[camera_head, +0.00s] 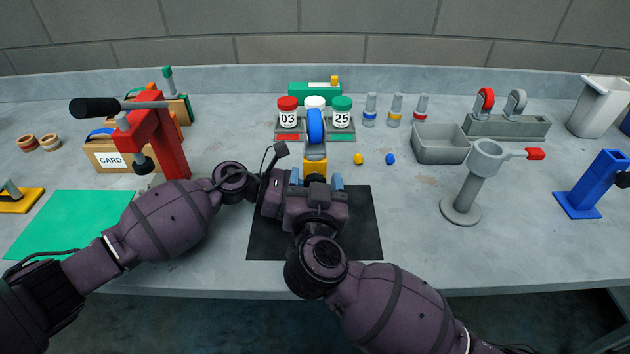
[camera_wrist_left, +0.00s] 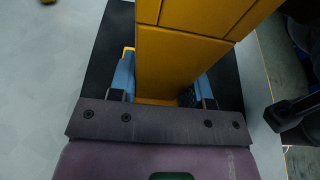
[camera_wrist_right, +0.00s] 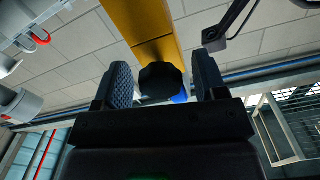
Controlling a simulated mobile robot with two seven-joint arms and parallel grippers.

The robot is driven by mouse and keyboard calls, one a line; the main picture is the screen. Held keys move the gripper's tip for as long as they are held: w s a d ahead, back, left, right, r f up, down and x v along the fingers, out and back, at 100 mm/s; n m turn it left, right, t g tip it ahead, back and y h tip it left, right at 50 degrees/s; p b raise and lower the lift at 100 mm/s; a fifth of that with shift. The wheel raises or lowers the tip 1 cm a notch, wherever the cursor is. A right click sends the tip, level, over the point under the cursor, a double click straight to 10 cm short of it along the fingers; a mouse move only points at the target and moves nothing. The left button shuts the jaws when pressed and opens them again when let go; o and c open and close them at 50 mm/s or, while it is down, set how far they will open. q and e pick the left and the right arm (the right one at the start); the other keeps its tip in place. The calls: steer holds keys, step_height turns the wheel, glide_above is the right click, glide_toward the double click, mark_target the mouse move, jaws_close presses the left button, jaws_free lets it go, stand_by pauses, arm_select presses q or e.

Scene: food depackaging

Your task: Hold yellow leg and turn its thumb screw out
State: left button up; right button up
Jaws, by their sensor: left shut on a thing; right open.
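The yellow leg (camera_head: 316,164) stands over the black mat in the head view, with a rounded blue part (camera_head: 315,125) above it. My left gripper (camera_wrist_left: 163,84) is shut on the yellow leg (camera_wrist_left: 178,62), with a blue finger pad on each side of it in the left wrist view. In the head view its jaws are mostly hidden. My right gripper (camera_head: 316,182) is open in front of the leg. In the right wrist view its fingers (camera_wrist_right: 163,88) stand either side of the black thumb screw knob (camera_wrist_right: 160,79), with gaps visible on both sides.
The black mat (camera_head: 364,228) lies under the work. A red clamp stand (camera_head: 168,140) is at left and a grey post with a red lever (camera_head: 463,193) at right. Jars, a grey bin (camera_head: 440,143) and small yellow and blue pieces lie behind. The front right table is clear.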

steer(key=s, duration=1.2)
arm_select(q)
steer(key=o, duration=0.8)
